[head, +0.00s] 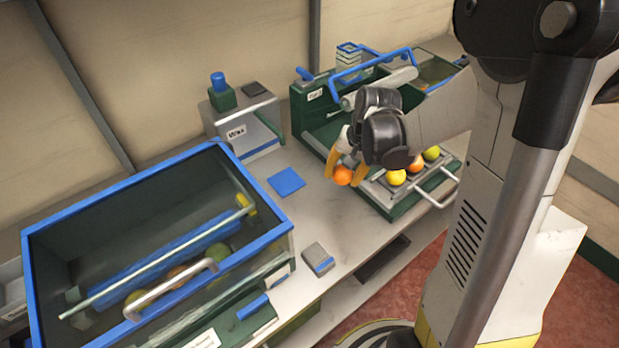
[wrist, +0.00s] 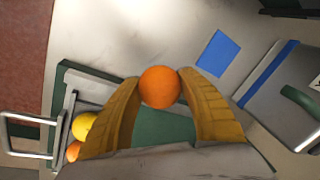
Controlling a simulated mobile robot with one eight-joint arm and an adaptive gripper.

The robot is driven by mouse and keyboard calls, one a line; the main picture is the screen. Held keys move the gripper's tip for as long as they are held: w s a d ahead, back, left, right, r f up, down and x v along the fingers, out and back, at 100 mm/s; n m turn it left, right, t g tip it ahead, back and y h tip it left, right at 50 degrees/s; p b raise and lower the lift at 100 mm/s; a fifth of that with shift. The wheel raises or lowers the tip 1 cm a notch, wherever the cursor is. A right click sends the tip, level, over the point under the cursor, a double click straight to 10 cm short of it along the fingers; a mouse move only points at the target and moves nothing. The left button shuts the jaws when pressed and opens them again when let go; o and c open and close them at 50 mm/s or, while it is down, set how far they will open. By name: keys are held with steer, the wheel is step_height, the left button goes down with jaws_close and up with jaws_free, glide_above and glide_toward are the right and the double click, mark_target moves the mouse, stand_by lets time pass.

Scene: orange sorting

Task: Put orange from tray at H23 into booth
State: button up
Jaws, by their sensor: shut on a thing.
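My gripper (head: 345,168) is shut on an orange (head: 343,175). In the wrist view the orange (wrist: 159,87) sits between the two yellow fingertips. It is held at the left edge of the green tray unit (head: 405,206), which has a metal handle. Several other fruits stay on that tray, among them a yellow one (head: 396,177) and an orange one (head: 415,164). The blue-rimmed booth (head: 130,190) stands at the left, with a clear front and a metal handle. Fruits show dimly inside it. I cannot read an H23 label.
A grey box marked Wax (head: 240,125) stands behind the bench's middle. A blue square (head: 286,182) lies flat on the bench (head: 330,215). A small grey block (head: 318,258) sits near the front edge. The bench between booth and tray is mostly clear.

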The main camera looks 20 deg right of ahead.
steer(key=b, duration=0.3)
glide_above(315, 186)
steer(key=f, duration=0.5)
steer(key=shift+s+f, duration=0.2)
steer(key=shift+f, duration=0.05)
steer(key=shift+s+b+x, duration=0.15)
steer(key=shift+b+x, duration=0.25)
steer(key=shift+x, duration=0.5)
steer(key=shift+s+b+x, duration=0.2)
steer(key=shift+b+x, duration=0.15)
steer(key=shift+x, duration=0.55)
steer(key=shift+d+f, duration=0.2)
steer(key=shift+d, duration=0.05)
steer(key=shift+f, duration=0.15)
steer(key=o, duration=1.1)
